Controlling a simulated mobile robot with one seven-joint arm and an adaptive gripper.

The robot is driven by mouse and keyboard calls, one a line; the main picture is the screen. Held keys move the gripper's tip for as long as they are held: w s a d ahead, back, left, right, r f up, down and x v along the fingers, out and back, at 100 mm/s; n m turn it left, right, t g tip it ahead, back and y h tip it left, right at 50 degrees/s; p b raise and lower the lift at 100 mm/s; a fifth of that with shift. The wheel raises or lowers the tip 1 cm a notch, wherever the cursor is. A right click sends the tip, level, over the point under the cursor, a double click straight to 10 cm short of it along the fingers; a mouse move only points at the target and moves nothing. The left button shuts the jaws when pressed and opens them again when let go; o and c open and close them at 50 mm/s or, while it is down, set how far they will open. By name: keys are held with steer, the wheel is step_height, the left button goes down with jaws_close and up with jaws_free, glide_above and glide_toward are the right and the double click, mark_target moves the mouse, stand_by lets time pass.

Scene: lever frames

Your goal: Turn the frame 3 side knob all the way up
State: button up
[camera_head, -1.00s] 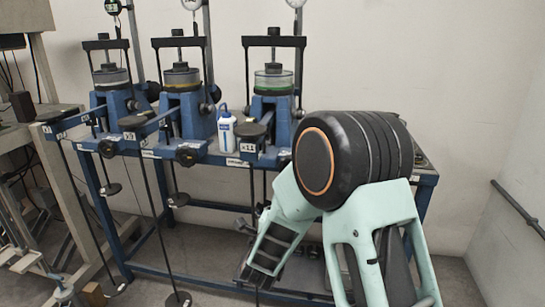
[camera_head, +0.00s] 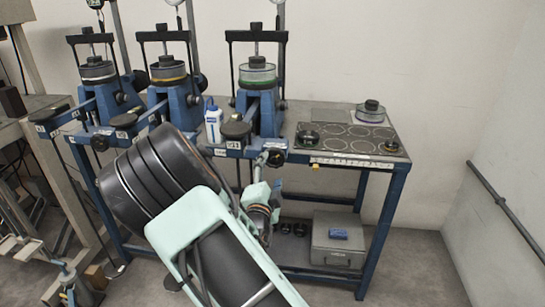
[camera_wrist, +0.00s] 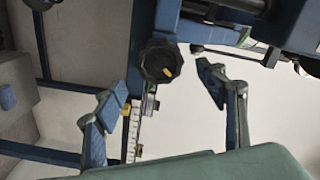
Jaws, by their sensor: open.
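The side knob (camera_wrist: 160,62) is black and lobed with a yellow mark, and it is on the blue bench below frame 3. The mark points to the lower right in the wrist view. In the head view the knob (camera_head: 275,157) sits at the bench's front edge, right of the frame 3 lever pad. My gripper (camera_wrist: 161,92) is open and empty, with one blue finger on each side of the knob's line and a gap to it. In the head view my gripper (camera_head: 270,178) is just in front of and below the knob, partly hidden by its own wrist.
Frame 3 (camera_head: 257,100) stands behind the knob with a green-ringed cell. A white bottle (camera_head: 213,125) stands left of it. A dark plate with circles (camera_head: 345,138) lies on the bench's right. A grey box (camera_head: 338,240) is on the lower shelf. Floor at right is clear.

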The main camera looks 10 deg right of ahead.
mark_target(274, 158)
steer(key=p+x, duration=0.1)
steer(key=x, duration=0.7)
steer(key=shift+s+a+f, duration=0.1)
steer(key=shift+s, duration=0.05)
steer(key=shift+c, duration=1.3)
steer(key=c, duration=1.4)
steer(key=shift+r+p, duration=0.3)
steer(key=shift+p, duration=0.1)
steer(key=m+p, duration=0.2)
steer(key=m, duration=0.1)
steer(key=shift+r+m+p, duration=0.15)
steer(key=shift+m+p, duration=0.15)
steer(key=shift+m, duration=0.4)
steer(key=shift+f+m+b, duration=0.3)
steer(key=shift+f+b, duration=0.05)
steer(key=shift+b, duration=0.4)
steer(key=m+b, duration=0.2)
steer(key=b, duration=0.3)
steer(key=shift+r, duration=0.1)
steer(key=o, duration=1.3)
steer(key=shift+r+m, duration=0.2)
steer(key=shift+m, duration=0.1)
steer(key=o, duration=0.4)
steer(key=shift+w+f, duration=0.15)
steer(key=shift+w, duration=0.1)
steer(key=shift+c, duration=0.2)
